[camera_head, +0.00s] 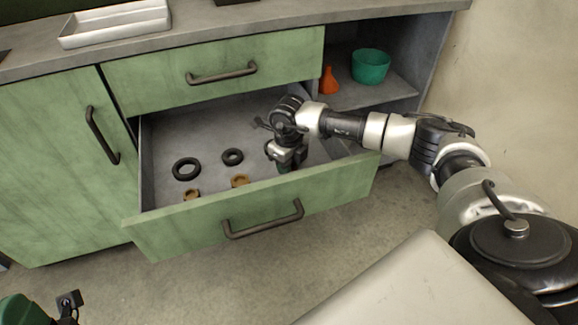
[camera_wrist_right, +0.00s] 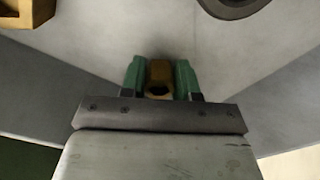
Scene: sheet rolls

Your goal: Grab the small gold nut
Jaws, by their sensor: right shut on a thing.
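My right gripper (camera_head: 285,167) reaches down into the open drawer (camera_head: 250,205), at the right side of its inside. In the right wrist view its green fingertips (camera_wrist_right: 160,78) are shut on a small gold nut (camera_wrist_right: 159,70), with the nut's dark hole showing. The head view hides this nut behind the gripper. Two other gold nuts lie by the drawer's front wall, one at the left (camera_head: 191,194) and one nearer the middle (camera_head: 239,181). Part of a gold nut also shows at the upper left of the wrist view (camera_wrist_right: 24,12).
Two black rings lie in the drawer, a larger one (camera_head: 186,169) and a smaller one (camera_head: 232,157). The drawer's walls stand close around my right gripper. A green bowl (camera_head: 370,66) and an orange flask (camera_head: 329,80) stand on the open shelf. A white tray (camera_head: 115,25) is on the countertop.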

